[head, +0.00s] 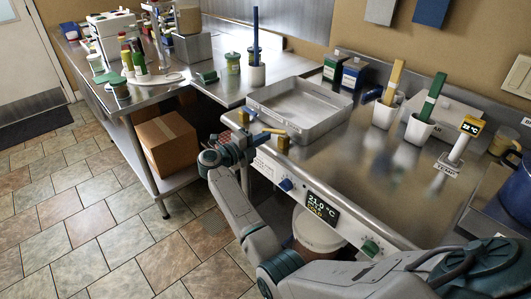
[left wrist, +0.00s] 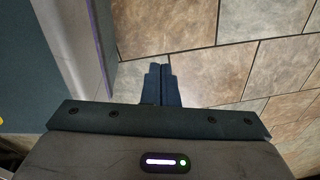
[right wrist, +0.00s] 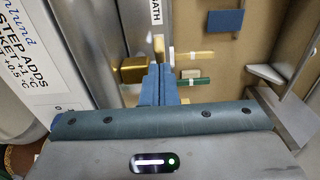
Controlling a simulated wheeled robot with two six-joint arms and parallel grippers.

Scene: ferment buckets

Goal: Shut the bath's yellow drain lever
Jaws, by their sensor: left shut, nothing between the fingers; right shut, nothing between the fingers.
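The bath is a shallow steel basin (head: 300,110) set on the steel counter. At its front, a brass valve body (head: 283,144) carries the yellow drain lever (head: 274,131). In the right wrist view the lever (right wrist: 158,47) stands just beyond my fingertips, with the brass body (right wrist: 133,69) left of them. My right gripper (head: 257,138) is shut and empty, close to the lever; I cannot tell whether they touch. In the right wrist view its fingers (right wrist: 158,69) are together. My left gripper (left wrist: 160,70) is shut and empty above the tiled floor, outside the head view.
White cups (head: 385,116) with yellow and green handles stand right of the bath. A control panel with a display (head: 322,207) and knobs runs along the counter front. A white bucket (head: 316,232) is below it. A cardboard box (head: 166,142) sits under the left table.

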